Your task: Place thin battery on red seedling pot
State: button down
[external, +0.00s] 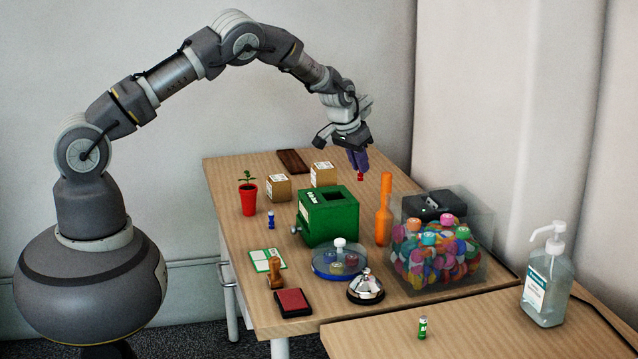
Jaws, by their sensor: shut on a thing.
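The red seedling pot (249,202) stands upright at the left edge of the table, with a small green seedling in it. A small blue battery-like cylinder (271,220) stands just right of and in front of the pot. A green and white battery (422,327) stands upright on the front table.
Two cardboard boxes (278,188) and a green box (328,218) stand between my gripper and the pot. A stamp (274,272), bell (366,289) and round blue-rimmed container (340,262) occupy the front.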

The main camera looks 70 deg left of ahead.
jog(key=s+d+r+m+h, duration=0.1)
jog(key=s+d+r+m, duration=0.1)
jog(key=s+d, duration=0.7)
jog(key=s+d+r+m, duration=0.2)
jog(key=s+d+r, duration=0.1)
jog(key=s+d, duration=0.55)
jog(key=s+a+f+n+g+y+p, duration=0.25)
jog(key=s+a+n, duration=0.75)
jog(key=s+a, duration=1)
jog(key=b, duration=0.3)
send_over(250, 187)
jog(key=shift+d+f+t+y, duration=0.15)
jog(key=shift+f+t, duration=0.1)
jog(key=shift+f, duration=0.25)
jog(key=shift+d+f+t+y, duration=0.1)
jog(key=shift+f+t, duration=0.1)
jog(key=shift+f, duration=0.3)
jog(key=shift+a+f+b, duration=0.1)
jog(key=shift+f+b, duration=0.75)
jog(key=shift+f, duration=0.8)
jog(key=shift+f, duration=0.1)
jog(key=shift+f, duration=0.15)
jog(key=c, duration=1.1)
grip_release()
jog(key=shift+c, duration=0.2)
